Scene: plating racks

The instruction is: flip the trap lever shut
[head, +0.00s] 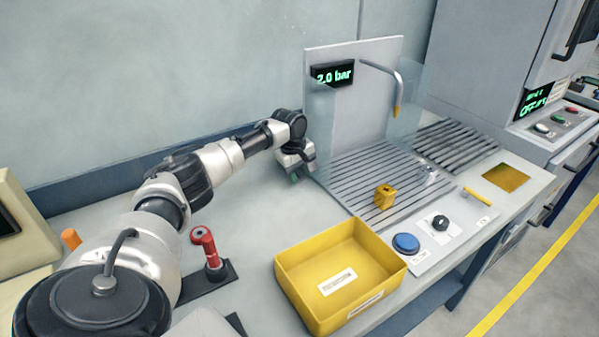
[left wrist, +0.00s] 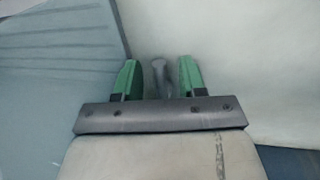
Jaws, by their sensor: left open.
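My left gripper (head: 296,177) is at the left side of the rinse station, next to its clear side panel. In the left wrist view its two green fingers (left wrist: 160,80) stand apart. A blurred grey upright piece, which looks like a lever (left wrist: 158,74), shows between them, with gaps on both sides. I cannot tell how far beyond the fingertips it is, or whether it is the trap lever. In the head view the arm and gripper hide that spot. My right gripper is not in view.
The rinse station has a slatted grate (head: 350,172), a bent spout (head: 389,70) and a "2.0 bar" display (head: 333,74). A yellow bin (head: 290,262) and a red-handled fixture (head: 203,240) stand in front. A yellow block (head: 384,196) sits on the grate.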

